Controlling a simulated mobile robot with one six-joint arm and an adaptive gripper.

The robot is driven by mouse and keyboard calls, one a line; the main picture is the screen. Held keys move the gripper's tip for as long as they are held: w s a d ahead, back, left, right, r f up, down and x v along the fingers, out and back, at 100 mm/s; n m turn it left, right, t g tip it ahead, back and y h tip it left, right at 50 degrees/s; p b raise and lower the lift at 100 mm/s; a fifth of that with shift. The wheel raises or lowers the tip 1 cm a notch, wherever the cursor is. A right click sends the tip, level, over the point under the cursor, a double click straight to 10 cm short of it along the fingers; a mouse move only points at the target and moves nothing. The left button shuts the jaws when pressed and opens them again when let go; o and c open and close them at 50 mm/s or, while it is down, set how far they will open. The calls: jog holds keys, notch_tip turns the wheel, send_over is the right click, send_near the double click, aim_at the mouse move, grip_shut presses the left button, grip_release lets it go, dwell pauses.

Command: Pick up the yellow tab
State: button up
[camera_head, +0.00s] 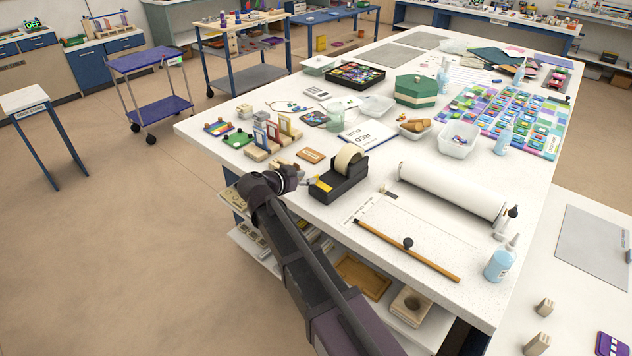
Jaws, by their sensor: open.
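My gripper (303,182) is at the left front edge of the white worktable, just left of a black tape dispenser (342,174). It is small and dark in this view, but its jaws look apart. A small yellow piece (314,181) shows by the gripper tips, beside the dispenser; I cannot tell whether it touches either. A yellow upright plate (273,132) also stands in a wooden holder behind the gripper, between a blue plate (260,137) and a red one (285,124). I cannot tell for certain which yellow thing is the tab.
A brown-framed tile (311,155) lies behind the dispenser. A white roll (452,191) and a wooden rod (406,249) lie to the right. Trays, a green box (416,90) and bottles crowd the table further back.

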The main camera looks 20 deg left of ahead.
aim_at(316, 176)
jog(key=shift+b+x, duration=0.9)
jog(key=shift+x, duration=1.55)
jog(key=shift+f, duration=0.1)
jog(key=shift+c, duration=0.2)
grip_shut()
